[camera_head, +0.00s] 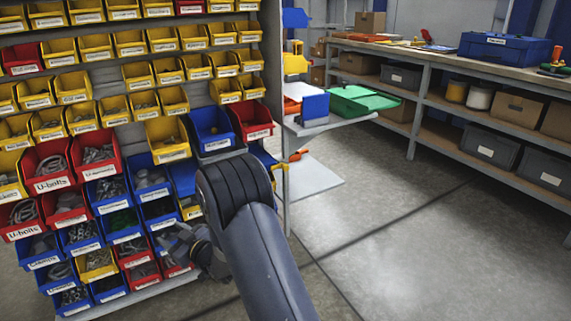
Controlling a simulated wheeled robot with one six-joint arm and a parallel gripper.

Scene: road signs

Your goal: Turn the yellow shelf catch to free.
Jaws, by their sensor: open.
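I cannot make out a yellow shelf catch for certain. Many yellow bins (130,42) fill the rack on the left, and a yellow piece (295,63) shows on the rack's right end. My dark arm rises from the bottom edge and bends down to the left. My gripper (178,243) shows small and dark in front of the lower bins. It is open, and I see nothing held in it. My arm hides some of the bins and the lower post.
A side shelf on the rack's end holds a green tray (362,101) and a blue box (315,107). A lower white shelf (316,180) sticks out beneath. A long bench (450,69) with boxes stands at right. The concrete floor (410,230) between is clear.

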